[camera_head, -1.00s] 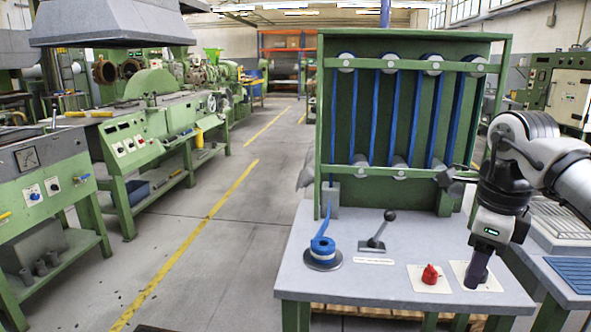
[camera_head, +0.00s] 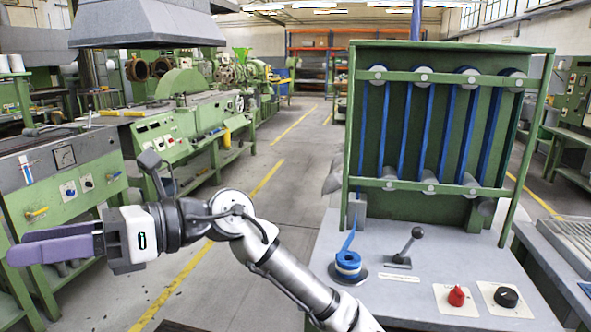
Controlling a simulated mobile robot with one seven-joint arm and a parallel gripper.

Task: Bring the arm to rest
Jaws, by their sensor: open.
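My gripper (camera_head: 18,248) is at the far left of the head view, with its purple fingers pointing left. It is open, and nothing shows between the fingers. My arm stretches from the bottom middle of the picture to the left, in front of the aisle and the green bench on the left. The gripper is well away from the grey table (camera_head: 395,292) on the right.
On the grey table are a blue tape spool (camera_head: 348,262), a lever (camera_head: 407,246), a red knob (camera_head: 457,296) and a black knob (camera_head: 506,296). A green rack (camera_head: 547,75) with blue bands stands behind. A green machine bench (camera_head: 63,185) is near the gripper. The aisle (camera_head: 300,185) is open.

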